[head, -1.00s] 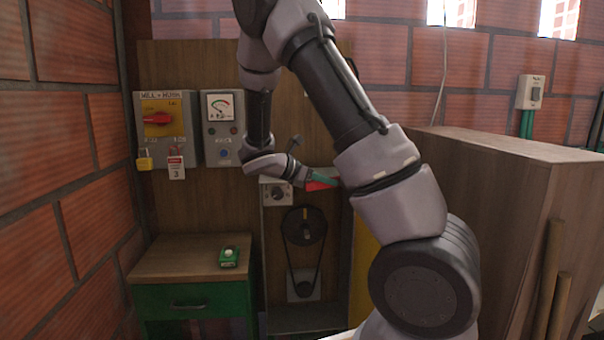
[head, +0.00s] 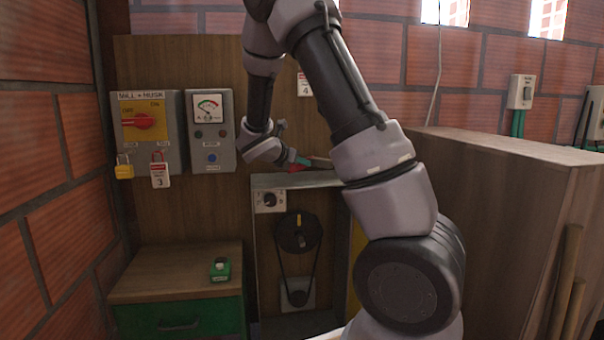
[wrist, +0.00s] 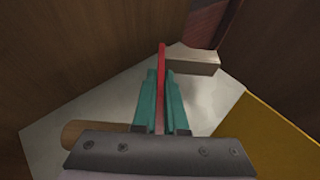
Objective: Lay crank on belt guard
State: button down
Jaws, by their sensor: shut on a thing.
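The crank has a red arm (wrist: 161,85), a pale block at its far end and a wooden handle (wrist: 88,131) at the near left. My gripper (wrist: 158,90) is shut on the red arm with its green fingers. In the head view my gripper (head: 296,160) holds the crank (head: 319,163) at the top of the belt guard (head: 262,182), a grey housing around a black pulley and belt. In the wrist view the guard's grey top (wrist: 65,115) lies beneath the crank. I cannot tell whether they touch. My arm hides part of the guard's right side.
A switch box (head: 147,130) with a red knob and a meter box (head: 210,130) hang on the wooden panel at left. A green-drawered cabinet (head: 135,290) carries a small green box (head: 220,269). A large wooden bin (head: 480,200) stands at right. A yellow surface (wrist: 265,140) adjoins the grey top.

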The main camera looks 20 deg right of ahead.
aim_at(302, 179)
jog(key=shift+f, duration=1.6)
jog(key=shift+f, duration=0.1)
jog(key=c, duration=1)
grip_release()
jog(key=shift+o, duration=0.2)
